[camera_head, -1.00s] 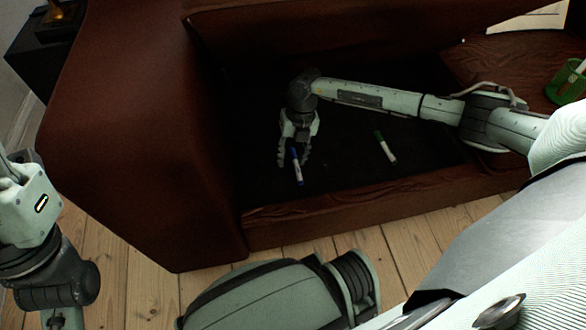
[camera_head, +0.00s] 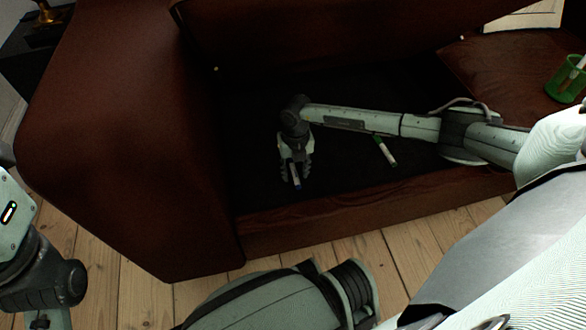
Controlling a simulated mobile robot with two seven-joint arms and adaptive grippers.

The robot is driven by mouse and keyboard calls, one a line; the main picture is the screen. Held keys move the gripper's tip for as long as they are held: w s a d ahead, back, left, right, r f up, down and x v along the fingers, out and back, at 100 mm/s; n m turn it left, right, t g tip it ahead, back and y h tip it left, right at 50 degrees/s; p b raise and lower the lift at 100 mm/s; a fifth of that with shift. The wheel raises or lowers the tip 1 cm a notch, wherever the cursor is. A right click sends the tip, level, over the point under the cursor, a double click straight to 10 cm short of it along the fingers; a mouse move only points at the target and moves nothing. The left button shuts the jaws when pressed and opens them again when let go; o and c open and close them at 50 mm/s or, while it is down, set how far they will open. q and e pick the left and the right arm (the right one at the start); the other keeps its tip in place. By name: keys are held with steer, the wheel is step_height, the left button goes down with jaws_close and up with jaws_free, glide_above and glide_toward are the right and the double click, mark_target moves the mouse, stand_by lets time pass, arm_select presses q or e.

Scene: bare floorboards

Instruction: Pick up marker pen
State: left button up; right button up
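A second marker pen with a green cap (camera_head: 386,152) lies to the right, below my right forearm. My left arm shows at the left edge, but its gripper is out of view.
The brown leather sofa (camera_head: 110,150) surrounds the dark compartment, with a front rim (camera_head: 350,211) and a left armrest. A green pen cup (camera_head: 566,80) and a paper (camera_head: 525,16) are at the upper right. Bare floorboards (camera_head: 140,295) lie in front.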

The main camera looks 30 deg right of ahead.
jaws_close()
steer(key=shift+r, duration=0.15)
